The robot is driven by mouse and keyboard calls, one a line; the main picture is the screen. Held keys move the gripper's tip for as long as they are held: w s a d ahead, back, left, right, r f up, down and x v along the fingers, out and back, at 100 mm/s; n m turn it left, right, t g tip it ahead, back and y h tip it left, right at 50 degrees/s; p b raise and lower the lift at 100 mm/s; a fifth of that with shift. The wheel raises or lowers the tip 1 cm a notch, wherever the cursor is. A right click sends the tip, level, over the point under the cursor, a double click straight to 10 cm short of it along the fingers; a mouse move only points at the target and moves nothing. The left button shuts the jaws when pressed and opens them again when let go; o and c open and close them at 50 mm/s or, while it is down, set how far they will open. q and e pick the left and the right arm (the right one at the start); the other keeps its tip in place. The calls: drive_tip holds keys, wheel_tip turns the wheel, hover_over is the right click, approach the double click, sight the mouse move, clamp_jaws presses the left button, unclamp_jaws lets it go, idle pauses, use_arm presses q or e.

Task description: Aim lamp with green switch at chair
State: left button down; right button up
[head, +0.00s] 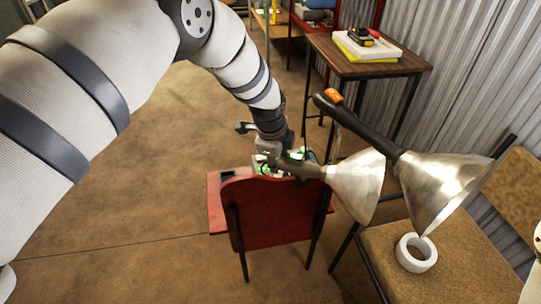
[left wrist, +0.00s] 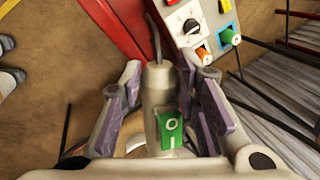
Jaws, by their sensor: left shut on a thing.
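The lamp with the green switch has a grey handle and a silver cone shade (head: 357,187). Its green switch (left wrist: 170,130) faces the left wrist camera. My left gripper (head: 272,150) is shut around the handle; in the left wrist view the fingers (left wrist: 160,105) lie on both sides of it. The shade opens to the lower right in the head view. A red chair (head: 272,212) stands below the handle. A brown chair (head: 385,240) stands at the right, beyond the shade. My right gripper is not in view.
A second lamp (head: 440,185) with a black handle and orange switch is close beside the held shade. White tape (head: 416,253) lies on the brown chair. A box with a dial (left wrist: 190,27) is near the red chair. A side table (head: 365,62) stands behind. Floor at left is clear.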

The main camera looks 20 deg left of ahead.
use_arm(q)
drive_tip(key=shift+s+n, duration=0.15)
drive_tip(key=shift+n, duration=0.15)
drive_tip(key=c, duration=1.2)
unclamp_jaws()
drive_tip(key=v, duration=1.2)
